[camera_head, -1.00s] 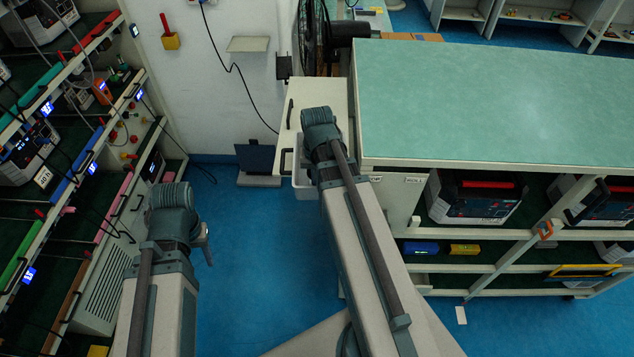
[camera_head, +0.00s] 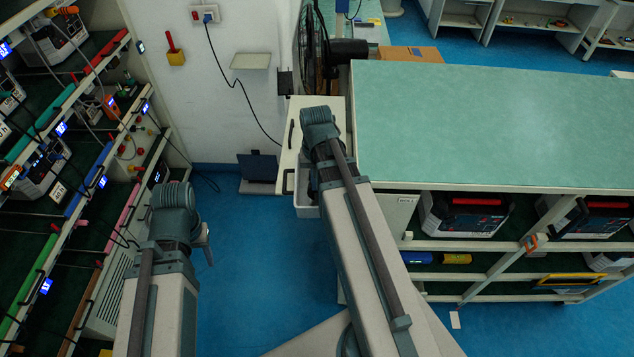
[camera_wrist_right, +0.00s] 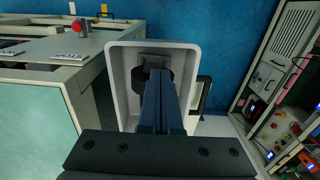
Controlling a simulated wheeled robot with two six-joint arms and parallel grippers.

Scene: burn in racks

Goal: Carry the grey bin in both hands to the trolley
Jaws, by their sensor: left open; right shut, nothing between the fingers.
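The grey bin (camera_head: 305,204) shows in the head view as a small pale corner beside my right arm, by the left end of the green-topped bench. In the right wrist view the bin (camera_wrist_right: 118,85) is open-topped, with a light rim and a dark shape inside that I cannot identify. My right gripper (camera_wrist_right: 165,75) is shut and empty in front of the bin's opening; whether it touches is unclear. In the head view its fingers are hidden by the arm. My left gripper (camera_head: 207,245) is open, mostly hidden behind its wrist, over blue floor and apart from the bin. I cannot identify a trolley.
The green-topped bench (camera_head: 490,125) fills the right, with instruments on its shelves. Racks (camera_head: 70,210) with cables stand close on the left. A dark device (camera_head: 258,167) sits by the wall. Blue floor (camera_head: 265,260) is clear between my arms.

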